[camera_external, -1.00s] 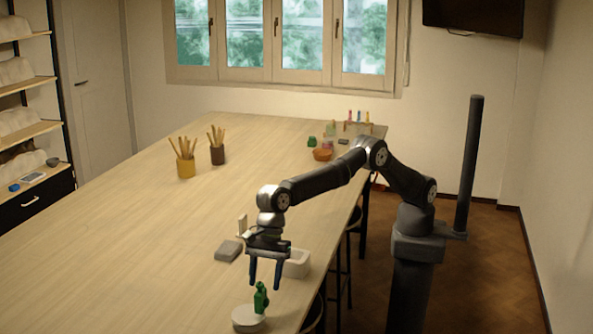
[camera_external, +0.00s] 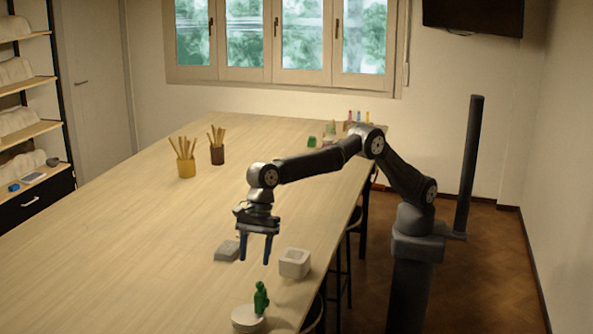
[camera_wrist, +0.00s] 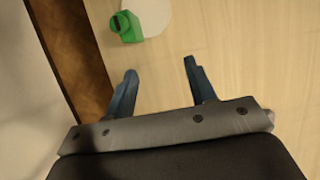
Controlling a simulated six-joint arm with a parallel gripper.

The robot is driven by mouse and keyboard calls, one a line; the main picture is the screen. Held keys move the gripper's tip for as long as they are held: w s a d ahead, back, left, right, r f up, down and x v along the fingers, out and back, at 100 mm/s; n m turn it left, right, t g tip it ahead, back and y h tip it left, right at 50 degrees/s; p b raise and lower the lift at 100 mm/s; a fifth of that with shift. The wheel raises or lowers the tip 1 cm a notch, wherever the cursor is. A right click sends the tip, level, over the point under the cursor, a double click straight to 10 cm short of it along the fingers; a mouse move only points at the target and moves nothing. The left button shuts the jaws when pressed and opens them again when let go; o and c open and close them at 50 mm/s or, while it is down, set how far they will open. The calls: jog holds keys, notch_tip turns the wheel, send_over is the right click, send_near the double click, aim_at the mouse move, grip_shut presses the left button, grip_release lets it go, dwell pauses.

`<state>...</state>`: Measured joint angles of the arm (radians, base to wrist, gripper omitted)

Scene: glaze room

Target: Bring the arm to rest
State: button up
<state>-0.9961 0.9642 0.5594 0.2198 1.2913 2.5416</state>
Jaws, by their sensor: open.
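My gripper (camera_external: 255,248) is open and empty, its two dark blue fingers pointing down above the table (camera_external: 120,235). In the wrist view its fingertips (camera_wrist: 160,68) stand apart with bare wood between them. A green bottle-like object (camera_external: 261,298) stands on a round white disc (camera_external: 246,318) near the table's front edge. My gripper is apart from both.
A white square block with a hollow top (camera_external: 295,263) sits right of my gripper. A grey block (camera_external: 227,251) lies just left of it. A yellow cup (camera_external: 186,167) and a brown cup (camera_external: 217,154) hold sticks farther back. The table's left and middle are clear.

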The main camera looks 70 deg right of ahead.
jog(key=w+d+f, duration=0.1)
jog(key=w+d, duration=0.4)
jog(key=d, duration=0.5)
jog(key=w+d+f, duration=0.1)
jog(key=w+d, duration=0.4)
jog(key=d, duration=0.5)
jog(key=s+a+f, duration=0.1)
jog(key=a+f, duration=0.1)
jog(key=a, duration=0.1)
jog(key=s+a+f, duration=0.1)
jog(key=a+f, duration=0.2)
jog(key=s+a+f, duration=0.1)
jog(key=a+f, duration=0.1)
jog(key=a, duration=0.2)
jog(key=shift+s+f, duration=0.35)
jog(key=shift+f, duration=0.5)
